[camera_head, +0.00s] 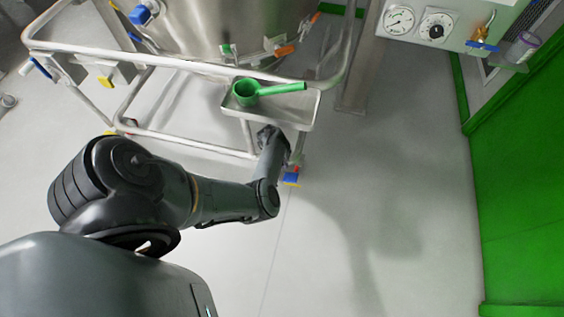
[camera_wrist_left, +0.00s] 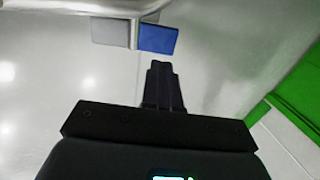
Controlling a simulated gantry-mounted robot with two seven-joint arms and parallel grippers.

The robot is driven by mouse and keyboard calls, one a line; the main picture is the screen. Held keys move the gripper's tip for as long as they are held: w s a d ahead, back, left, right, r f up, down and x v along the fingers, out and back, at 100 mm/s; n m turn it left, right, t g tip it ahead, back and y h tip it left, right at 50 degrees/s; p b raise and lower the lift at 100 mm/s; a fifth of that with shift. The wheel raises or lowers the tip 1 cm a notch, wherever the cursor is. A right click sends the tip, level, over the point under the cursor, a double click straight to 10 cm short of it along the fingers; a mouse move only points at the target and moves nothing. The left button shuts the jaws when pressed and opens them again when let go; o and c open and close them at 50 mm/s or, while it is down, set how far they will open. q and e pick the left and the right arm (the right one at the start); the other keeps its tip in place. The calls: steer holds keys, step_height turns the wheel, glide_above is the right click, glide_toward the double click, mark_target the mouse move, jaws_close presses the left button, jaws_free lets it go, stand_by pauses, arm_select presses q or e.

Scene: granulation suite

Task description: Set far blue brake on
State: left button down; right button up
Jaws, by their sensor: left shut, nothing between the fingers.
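A small flat blue brake pedal (camera_head: 291,178) is low at the cart's near right corner, just below the end of my left arm. In the left wrist view the blue pedal (camera_wrist_left: 158,39) shows beside a pale grey plate, just ahead of my fingertips, with a small gap between them in the picture. My left gripper (camera_wrist_left: 162,70) is shut and empty. In the head view its fingertips are hard to make out against the dark wrist. Another blue part (camera_head: 41,68) is on the cart's left side. My right gripper is out of view.
The steel cart frame (camera_head: 190,63) stands around a large steel vessel (camera_head: 225,30). A tray (camera_head: 311,108) with a green scoop (camera_head: 247,92) overhangs near my wrist. A gauge panel (camera_head: 450,22) and green wall (camera_head: 530,180) are right. The floor between is clear.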

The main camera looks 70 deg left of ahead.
mark_target(291, 177)
arm_select(q)
steer(key=b+x, duration=0.6)
steer(key=x, duration=0.2)
steer(key=shift+w+f, duration=0.15)
steer(key=shift+f, duration=0.15)
steer(key=shift+w+d+f, duration=0.1)
steer(key=shift+f, duration=0.1)
